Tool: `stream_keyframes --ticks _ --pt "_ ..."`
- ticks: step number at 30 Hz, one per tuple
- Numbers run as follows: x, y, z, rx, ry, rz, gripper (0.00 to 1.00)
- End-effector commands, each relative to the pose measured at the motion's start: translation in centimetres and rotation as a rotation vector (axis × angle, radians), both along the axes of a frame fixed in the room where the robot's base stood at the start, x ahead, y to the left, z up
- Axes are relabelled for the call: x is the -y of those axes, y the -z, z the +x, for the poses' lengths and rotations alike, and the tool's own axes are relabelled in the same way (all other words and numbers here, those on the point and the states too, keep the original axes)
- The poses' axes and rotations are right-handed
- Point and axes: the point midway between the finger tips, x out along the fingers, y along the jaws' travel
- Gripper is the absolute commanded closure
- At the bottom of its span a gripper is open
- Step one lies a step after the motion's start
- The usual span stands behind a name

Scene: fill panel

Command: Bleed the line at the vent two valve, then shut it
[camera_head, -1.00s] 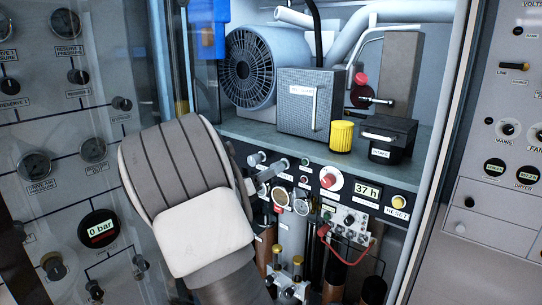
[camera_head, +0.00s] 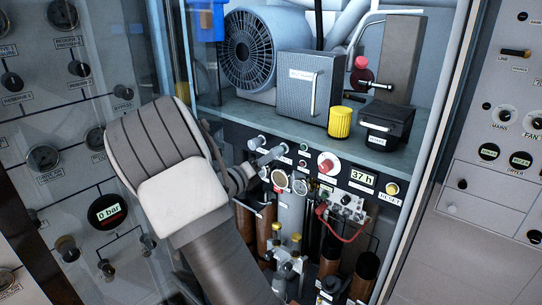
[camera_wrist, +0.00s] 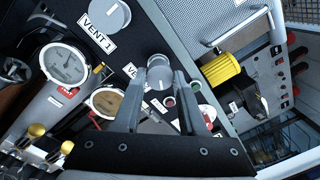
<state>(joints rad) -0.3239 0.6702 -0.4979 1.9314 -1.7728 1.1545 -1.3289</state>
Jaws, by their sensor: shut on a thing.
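In the wrist view a round grey knob (camera_wrist: 160,77) sits between my gripper's fingertips (camera_wrist: 160,82), which are shut on it. Its label beside it starts "VE", the rest hidden by a finger, so I cannot read its number. A similar knob (camera_wrist: 106,15) labelled VENT 1 stands to its upper left, apart from my gripper. In the head view my gripper (camera_head: 262,165) reaches the top row of the cabinet's panel, below the shelf. Which way the held knob is turned cannot be told.
Two round gauges (camera_wrist: 64,66) and (camera_wrist: 106,102) lie close to my fingers. Brass-topped fittings (camera_wrist: 36,131) are at lower left. A yellow cylinder (camera_head: 340,122) and a black box (camera_head: 387,121) stand on the shelf (camera_head: 250,112) above. A display (camera_head: 107,210) at left reads 0 bar.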

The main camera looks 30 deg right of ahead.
Motion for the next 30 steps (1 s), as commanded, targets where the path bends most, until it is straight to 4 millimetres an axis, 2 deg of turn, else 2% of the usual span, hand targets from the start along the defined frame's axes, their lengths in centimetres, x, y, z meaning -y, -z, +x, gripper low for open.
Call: stream_keyframes --ticks 4,5,9,20,30 --pt "0.0 0.0 0.0 0.000 0.000 0.000 1.00" --pt "0.0 0.0 0.0 0.001 0.000 0.000 0.54" --pt "0.0 0.0 0.0 0.001 0.000 0.000 0.29" --pt "-0.5 0.1 -0.1 0.001 -0.001 0.000 0.29" --pt "-5.6 0.4 -1.7 0.002 -0.003 0.001 0.29"
